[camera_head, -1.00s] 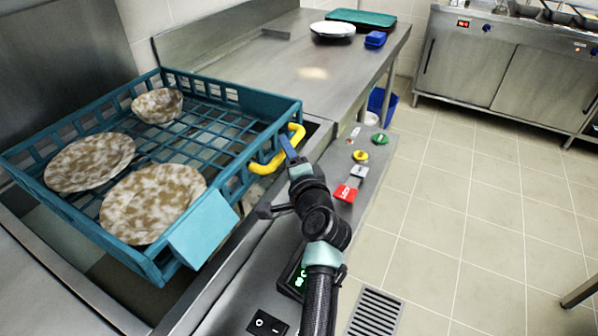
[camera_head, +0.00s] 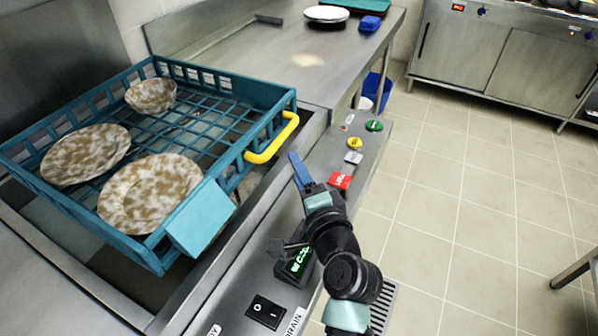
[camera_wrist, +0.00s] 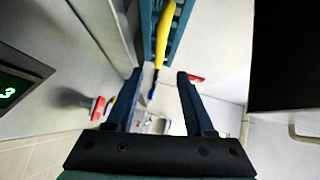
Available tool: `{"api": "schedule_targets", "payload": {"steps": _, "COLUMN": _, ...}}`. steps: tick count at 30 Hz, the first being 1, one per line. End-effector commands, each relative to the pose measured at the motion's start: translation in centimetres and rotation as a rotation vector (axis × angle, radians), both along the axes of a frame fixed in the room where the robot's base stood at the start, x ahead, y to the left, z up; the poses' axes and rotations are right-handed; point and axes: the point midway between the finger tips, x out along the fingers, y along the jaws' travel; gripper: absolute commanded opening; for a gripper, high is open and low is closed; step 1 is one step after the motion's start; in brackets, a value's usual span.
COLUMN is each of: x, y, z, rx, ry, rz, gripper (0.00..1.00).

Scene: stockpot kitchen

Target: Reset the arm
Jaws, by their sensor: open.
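My gripper (camera_head: 299,168) is in the middle of the head view, above the steel control ledge and just right of the blue rack. It is apart from the rack's yellow handle (camera_head: 272,138). In the wrist view my gripper (camera_wrist: 160,82) has its two blue fingers spread with nothing between them. The yellow handle also shows in the wrist view (camera_wrist: 163,30), beyond the fingers. My arm reaches up from the lower right of the head view.
The blue rack (camera_head: 60,196) holds two stained plates (camera_head: 150,195) (camera_head: 86,154) and a stained bowl (camera_head: 151,95). Colored buttons, including a red one (camera_head: 339,181), line the ledge beside a black switch (camera_head: 266,311). Tiled floor (camera_head: 470,190) at right is clear.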

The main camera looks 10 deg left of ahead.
Motion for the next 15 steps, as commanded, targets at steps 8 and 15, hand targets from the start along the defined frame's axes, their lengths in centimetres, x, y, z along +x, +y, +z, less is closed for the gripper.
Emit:
{"api": "schedule_targets", "payload": {"steps": 8, "x": 0.0, "y": 0.0, "z": 0.0, "rx": 0.000, "ry": 0.000, "rz": 0.000, "gripper": 0.53}}
{"api": "schedule_targets", "payload": {"steps": 15, "x": 0.8, "y": -0.4, "z": 7.6, "rx": -0.201, "ry": -0.195, "rz": -0.035, "gripper": 0.53}}
